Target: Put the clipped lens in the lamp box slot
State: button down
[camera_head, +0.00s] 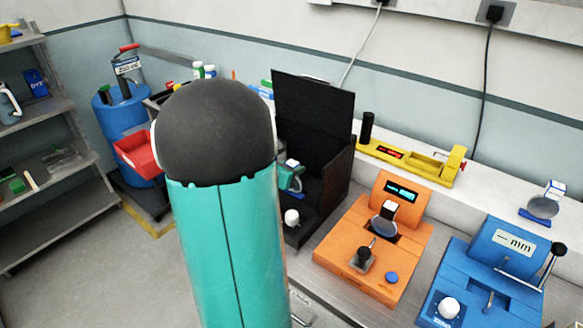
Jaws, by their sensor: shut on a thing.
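The lamp box (318,155) is black, with its tall lid (305,105) standing open, in the middle of the head view. A teal end part that looks like my gripper (291,178) shows in front of the box's dark inside, just right of my large arm link. A small white and dark clip (292,163) shows at it, which looks like the held clipped lens. The lens disc and fingertips are too small to make out. My arm hides the left side, and the slot cannot be seen.
An orange device (345,255) with another clipped lens (384,226) stands right of the box. A blue device (470,285) is farther right. A third clipped lens (543,207) and a yellow instrument (430,163) are on the ledge behind. A red bin (135,155) is at left.

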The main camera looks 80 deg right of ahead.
jog(key=shift+f, duration=0.2)
jog(key=c, duration=1)
grip_release()
jog(key=shift+r, duration=0.1)
jog(key=shift+r, duration=0.2)
jog(key=v, duration=1.2)
